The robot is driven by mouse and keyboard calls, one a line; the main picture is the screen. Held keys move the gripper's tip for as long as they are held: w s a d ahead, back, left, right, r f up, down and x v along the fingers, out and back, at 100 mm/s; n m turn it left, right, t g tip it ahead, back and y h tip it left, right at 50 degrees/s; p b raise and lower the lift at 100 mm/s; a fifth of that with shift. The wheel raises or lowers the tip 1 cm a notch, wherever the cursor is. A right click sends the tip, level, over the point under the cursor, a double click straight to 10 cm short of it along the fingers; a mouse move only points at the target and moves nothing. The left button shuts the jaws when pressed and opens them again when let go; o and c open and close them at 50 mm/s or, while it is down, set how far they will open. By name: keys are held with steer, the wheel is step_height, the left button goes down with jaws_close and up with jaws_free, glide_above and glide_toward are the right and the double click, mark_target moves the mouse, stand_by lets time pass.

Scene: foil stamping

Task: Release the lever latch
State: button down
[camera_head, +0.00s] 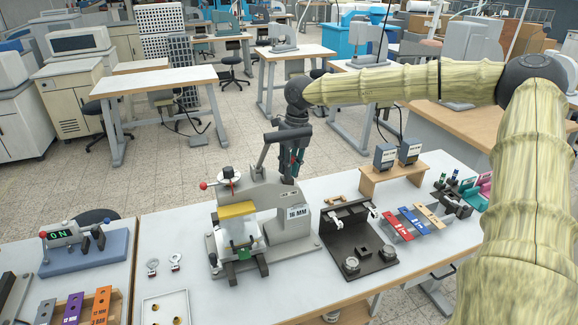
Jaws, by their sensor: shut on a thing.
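The grey stamping press (290,220), labelled "16 MM", stands on the white table. Its lever (264,157) rises from the top, with a dark crosswise handle (274,137). A small arm with a red knob (203,186) sits at the press's upper left. My gripper (290,178) points down behind the handle, at the press's top right. It is shut on a small part of the press there. The fingers largely hide this part, and I cannot tell for sure whether it is the lever latch. A yellow piece (237,210) lies under the press head.
A black fixture (355,255) stands right of the press, near red, blue and tan "mm" blocks (413,221). Two dark boxes (385,156) stand on a wooden riser (392,177). At left are an "ON" device (60,238) and two small metal tags (153,267). Bare tabletop (185,232) lies left of the press.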

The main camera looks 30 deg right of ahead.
steer(key=shift+d+t+y+p, duration=0.2)
steer(key=shift+d+y+p, duration=0.1)
steer(key=shift+y, duration=0.5)
steer(key=shift+d+t+y+p, duration=0.2)
steer(key=shift+y+p, duration=0.1)
steer(key=shift+y, duration=0.5)
steer(key=c, duration=1.6)
jaws_free()
steer(key=shift+d, duration=0.15)
steer(key=v, duration=1.2)
steer(key=shift+s+d+f, duration=0.1)
